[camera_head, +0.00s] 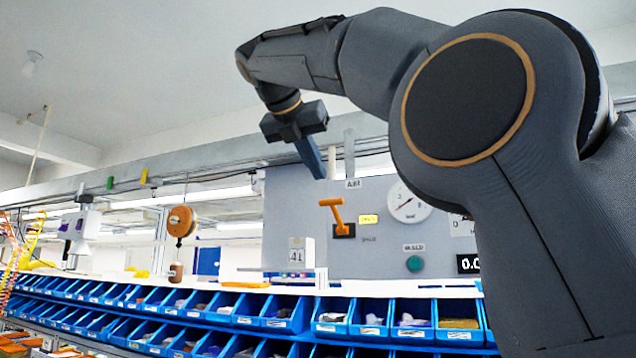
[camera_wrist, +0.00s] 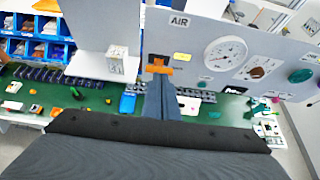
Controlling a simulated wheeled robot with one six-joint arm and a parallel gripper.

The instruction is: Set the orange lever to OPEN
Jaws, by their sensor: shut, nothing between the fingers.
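The orange lever (camera_head: 335,212) stands out from a black slot on the grey panel (camera_head: 290,215). Its stem leans slightly left of upright, with a short crossbar handle on top. In the wrist view the lever's orange handle (camera_wrist: 157,68) shows just beyond the fingertips. My gripper (camera_head: 319,175) is shut and empty, above and slightly left of the handle in the head view. Its closed fingers (camera_wrist: 160,82) point at the lever in the wrist view and hide part of its mount. I cannot tell whether they touch it. A yellow label (camera_head: 369,219) sits right of the lever; its lettering is unreadable.
An AIR plate (camera_head: 352,184) is above the lever. A round gauge (camera_head: 408,203), a green button (camera_head: 414,263) and a dark numeric display (camera_head: 469,263) are to the right. A small box marked 41 (camera_head: 298,254) stands lower left. Blue bins (camera_head: 283,312) line the front below.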

